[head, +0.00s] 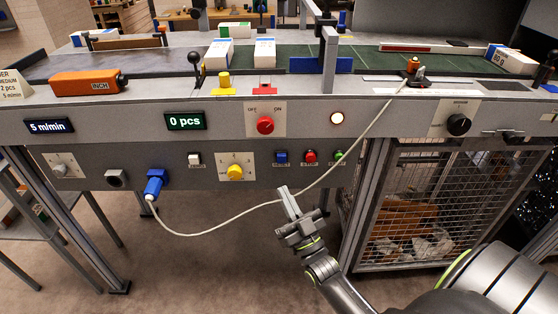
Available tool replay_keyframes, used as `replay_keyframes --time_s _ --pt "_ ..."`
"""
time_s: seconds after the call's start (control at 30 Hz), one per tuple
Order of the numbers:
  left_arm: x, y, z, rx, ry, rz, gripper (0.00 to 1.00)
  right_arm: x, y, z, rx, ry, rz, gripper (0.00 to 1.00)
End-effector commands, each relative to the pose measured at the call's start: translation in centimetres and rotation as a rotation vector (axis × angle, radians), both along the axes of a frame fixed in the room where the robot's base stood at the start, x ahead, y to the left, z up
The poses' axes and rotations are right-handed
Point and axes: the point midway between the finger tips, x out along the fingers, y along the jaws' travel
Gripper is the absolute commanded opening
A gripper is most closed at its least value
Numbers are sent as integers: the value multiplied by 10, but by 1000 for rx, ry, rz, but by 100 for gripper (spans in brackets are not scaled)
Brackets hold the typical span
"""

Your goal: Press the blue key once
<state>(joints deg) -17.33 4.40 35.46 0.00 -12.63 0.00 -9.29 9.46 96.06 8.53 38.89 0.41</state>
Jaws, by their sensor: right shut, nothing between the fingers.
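The blue key (281,157) is a small square button on the grey lower front panel, left of a red button (311,156) and a green button (340,156). My right gripper (284,190) is shut and empty, with its fingertips pointing up towards the panel. The tips show just below the blue key in the picture, apart from it. The depth gap between tips and panel is hard to tell. My left gripper is not in view.
A white cable (230,232) runs from a blue plug (154,186) behind my right gripper and up to the machine's top. A white key (194,159), yellow knob (235,172) and red rotary switch (265,125) are nearby. A mesh cage (425,205) stands at right.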

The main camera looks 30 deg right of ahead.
Motion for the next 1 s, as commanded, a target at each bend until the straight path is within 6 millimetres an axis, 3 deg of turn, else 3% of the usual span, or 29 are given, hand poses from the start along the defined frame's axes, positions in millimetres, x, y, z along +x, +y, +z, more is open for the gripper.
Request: replay_keyframes --time_s 0.37,0.8,1.0 --pt "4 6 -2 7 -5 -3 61 8 -5 -1 -2 2 1 0" --pt "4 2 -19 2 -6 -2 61 58 -35 -3 -3 2 0 0" --pt "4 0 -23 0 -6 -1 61 72 -44 -2 -1 3 -1 0"
